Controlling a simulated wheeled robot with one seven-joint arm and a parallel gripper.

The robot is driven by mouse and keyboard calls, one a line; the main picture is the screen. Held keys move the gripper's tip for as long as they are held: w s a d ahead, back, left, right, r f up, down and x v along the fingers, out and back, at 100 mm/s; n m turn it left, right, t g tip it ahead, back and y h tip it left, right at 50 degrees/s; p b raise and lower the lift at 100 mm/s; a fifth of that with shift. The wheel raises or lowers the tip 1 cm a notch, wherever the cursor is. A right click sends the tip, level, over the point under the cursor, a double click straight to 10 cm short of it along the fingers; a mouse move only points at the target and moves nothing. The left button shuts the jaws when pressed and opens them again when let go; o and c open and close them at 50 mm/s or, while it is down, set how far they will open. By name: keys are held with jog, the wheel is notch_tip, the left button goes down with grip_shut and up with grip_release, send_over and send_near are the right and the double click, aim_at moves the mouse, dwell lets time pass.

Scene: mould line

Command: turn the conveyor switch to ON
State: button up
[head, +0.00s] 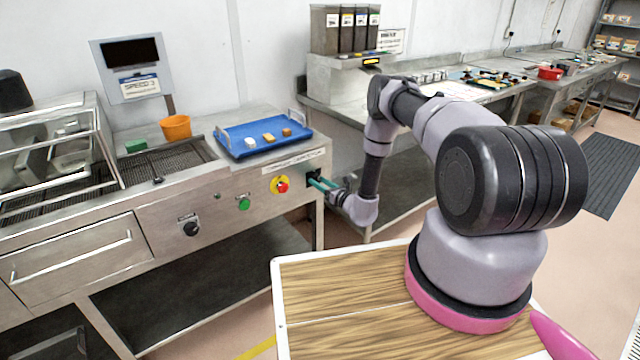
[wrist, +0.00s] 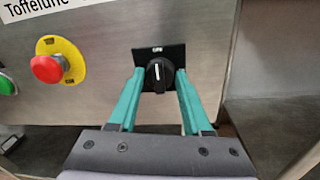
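The conveyor switch is a black rotary knob (wrist: 159,76) on a black plate on the steel machine front. A white mark on the knob points roughly upward, and a small label above it is too small to read. My gripper (wrist: 160,82) is open, with one teal finger on each side of the knob and small gaps that seem to remain. In the head view my gripper (head: 322,184) reaches the switch plate (head: 313,175) at the right end of the machine front and partly hides it.
A red stop button on a yellow disc (wrist: 47,68) and a green button (wrist: 7,85) lie left of the switch.

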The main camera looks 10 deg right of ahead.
grip_shut()
jog(key=shift+d+m, duration=0.1)
jog(key=shift+m, duration=0.3)
jog(key=m, duration=0.8)
jog(key=shift+t, duration=0.4)
jog(key=m, duration=0.5)
jog(key=shift+f, duration=0.1)
jog(key=shift+m+h, duration=0.4)
jog(key=shift+m, duration=2)
